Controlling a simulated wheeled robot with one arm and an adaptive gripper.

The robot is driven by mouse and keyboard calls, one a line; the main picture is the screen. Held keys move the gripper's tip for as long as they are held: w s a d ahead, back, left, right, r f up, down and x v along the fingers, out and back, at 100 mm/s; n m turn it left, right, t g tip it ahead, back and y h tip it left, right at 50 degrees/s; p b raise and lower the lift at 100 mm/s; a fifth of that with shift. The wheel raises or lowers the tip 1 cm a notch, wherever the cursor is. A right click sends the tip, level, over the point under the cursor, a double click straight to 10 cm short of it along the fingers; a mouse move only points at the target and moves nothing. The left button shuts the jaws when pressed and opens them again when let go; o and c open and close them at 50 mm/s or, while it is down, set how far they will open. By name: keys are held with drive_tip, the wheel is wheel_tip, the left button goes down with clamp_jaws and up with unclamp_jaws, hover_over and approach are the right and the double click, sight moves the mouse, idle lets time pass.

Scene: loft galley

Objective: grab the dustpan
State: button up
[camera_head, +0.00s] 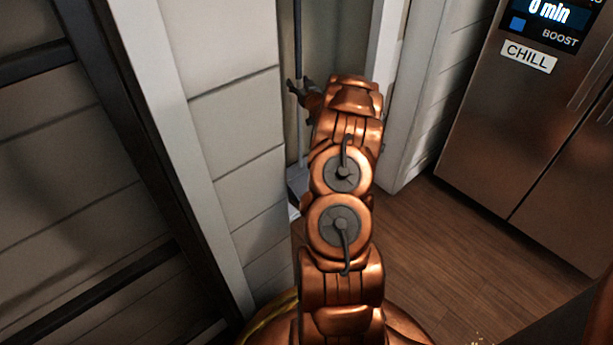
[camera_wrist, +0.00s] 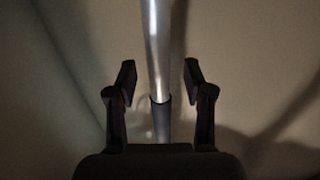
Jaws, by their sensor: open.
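The dustpan (camera_head: 297,182) stands in a narrow recess behind the white plank wall. In the head view its thin grey upright handle (camera_head: 298,60) runs up beside my gripper, and its grey pan shows low down, partly hidden by my arm. My gripper (camera_head: 298,88) is at the height of the handle, its dark fingers pointing left. In the wrist view the metal handle (camera_wrist: 159,50), with a dark sleeve below, stands between the two open fingers of my gripper (camera_wrist: 160,78). I cannot tell whether the fingers touch it; there is a visible gap on both sides.
A white plank wall (camera_head: 230,110) is close on the left of my arm, and a white door frame (camera_head: 388,90) is close on the right. A steel fridge (camera_head: 530,130) stands at the right. Wooden floor (camera_head: 450,250) is clear between.

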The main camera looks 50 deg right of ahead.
drive_tip(key=shift+c, duration=0.3)
clamp_jaws()
idle(0.5)
